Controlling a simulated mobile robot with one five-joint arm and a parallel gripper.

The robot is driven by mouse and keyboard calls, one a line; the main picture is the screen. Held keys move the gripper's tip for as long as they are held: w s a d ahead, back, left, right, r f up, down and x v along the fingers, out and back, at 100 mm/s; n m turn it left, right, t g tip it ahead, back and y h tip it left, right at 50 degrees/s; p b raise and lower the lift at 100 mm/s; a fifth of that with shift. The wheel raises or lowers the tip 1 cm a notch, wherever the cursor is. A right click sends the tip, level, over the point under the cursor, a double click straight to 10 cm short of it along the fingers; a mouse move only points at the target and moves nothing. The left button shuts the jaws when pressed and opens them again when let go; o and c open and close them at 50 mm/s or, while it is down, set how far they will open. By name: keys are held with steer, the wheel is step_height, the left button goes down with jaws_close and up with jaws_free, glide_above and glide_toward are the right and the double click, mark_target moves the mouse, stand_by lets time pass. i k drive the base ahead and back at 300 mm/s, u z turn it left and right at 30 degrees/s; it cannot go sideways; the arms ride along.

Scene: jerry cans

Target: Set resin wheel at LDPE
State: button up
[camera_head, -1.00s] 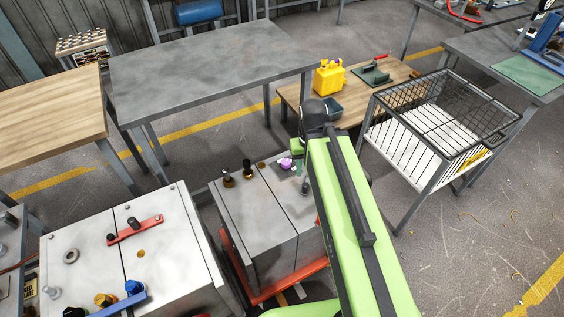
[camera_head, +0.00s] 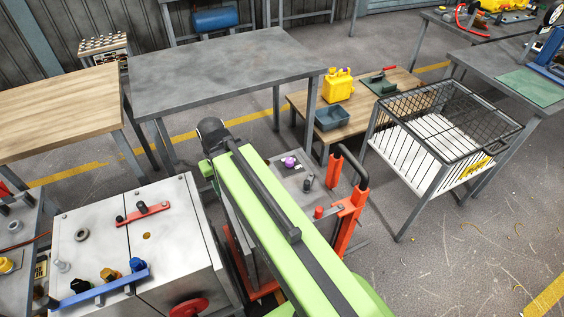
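A red round wheel or knob (camera_head: 190,307) shows at the bottom edge, on the front side of the light grey cabinet (camera_head: 90,222) at lower left. It is partly cut off, and I cannot read any LDPE marking or setting. I cannot confirm that it is the resin wheel. My green arm rises from the bottom right to a black joint beside the grey cabinet's far right corner. My gripper is not visible; it is hidden beyond that joint.
A grey machine on a red trolley (camera_head: 346,215) stands right of my arm, with a purple knob (camera_head: 290,162) on top. A yellow jerry can (camera_head: 338,86) and a blue-grey bin (camera_head: 332,118) stand on a low wooden bench. A wire basket (camera_head: 445,110) is at right.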

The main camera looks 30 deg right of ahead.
mark_target(289, 161)
steer(key=u, duration=0.2)
steer(key=k, duration=0.9)
steer(key=z, duration=0.75)
steer(key=i, duration=1)
steer(key=z, duration=0.05)
